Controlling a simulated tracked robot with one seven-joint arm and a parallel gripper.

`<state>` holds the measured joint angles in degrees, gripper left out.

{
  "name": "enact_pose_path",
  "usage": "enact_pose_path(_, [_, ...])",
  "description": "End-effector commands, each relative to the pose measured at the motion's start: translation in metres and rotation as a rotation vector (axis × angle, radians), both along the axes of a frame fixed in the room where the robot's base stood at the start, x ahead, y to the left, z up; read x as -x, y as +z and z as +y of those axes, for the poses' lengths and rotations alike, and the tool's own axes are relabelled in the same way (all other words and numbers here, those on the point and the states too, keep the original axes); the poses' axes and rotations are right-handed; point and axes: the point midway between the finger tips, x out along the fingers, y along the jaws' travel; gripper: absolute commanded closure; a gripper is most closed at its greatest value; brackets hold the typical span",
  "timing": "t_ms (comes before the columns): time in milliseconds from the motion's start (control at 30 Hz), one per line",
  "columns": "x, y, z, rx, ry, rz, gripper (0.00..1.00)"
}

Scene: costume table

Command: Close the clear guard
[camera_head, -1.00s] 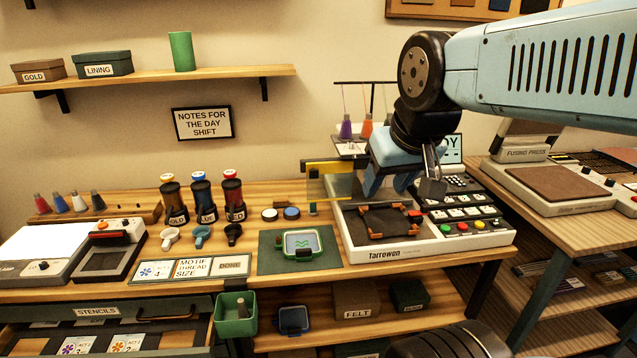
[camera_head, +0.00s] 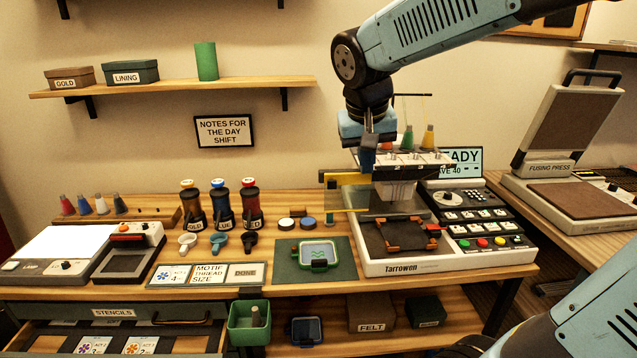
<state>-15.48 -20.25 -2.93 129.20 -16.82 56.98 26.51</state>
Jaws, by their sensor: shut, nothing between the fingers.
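The embroidery machine (camera_head: 420,264), labelled Tarrowen, stands at the right of the table. Its clear guard (camera_head: 347,197), a see-through panel with a yellow edge, stands swung out at the machine's left side, clear of the hoop (camera_head: 392,243). My gripper (camera_head: 368,168) is shut and empty, pointing down in front of the needle head. In the picture it is just above the right end of the yellow edge. I cannot tell whether it touches the guard. It hides part of the needle head.
A green mat (camera_head: 345,266) with a small framed piece and several thread bottles (camera_head: 221,207) stand left of the machine. The button panel (camera_head: 480,225) is at its right. A fusing press (camera_head: 570,150) stands open on the right-hand table. A wall shelf (camera_head: 180,85) is above.

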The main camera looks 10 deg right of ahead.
Motion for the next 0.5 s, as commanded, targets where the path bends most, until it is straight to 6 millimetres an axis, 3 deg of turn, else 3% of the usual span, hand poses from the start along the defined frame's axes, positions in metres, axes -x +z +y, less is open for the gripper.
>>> enact_pose_path(500, [-0.121,-0.033,0.083,0.219,-0.113,0.002,1.00])
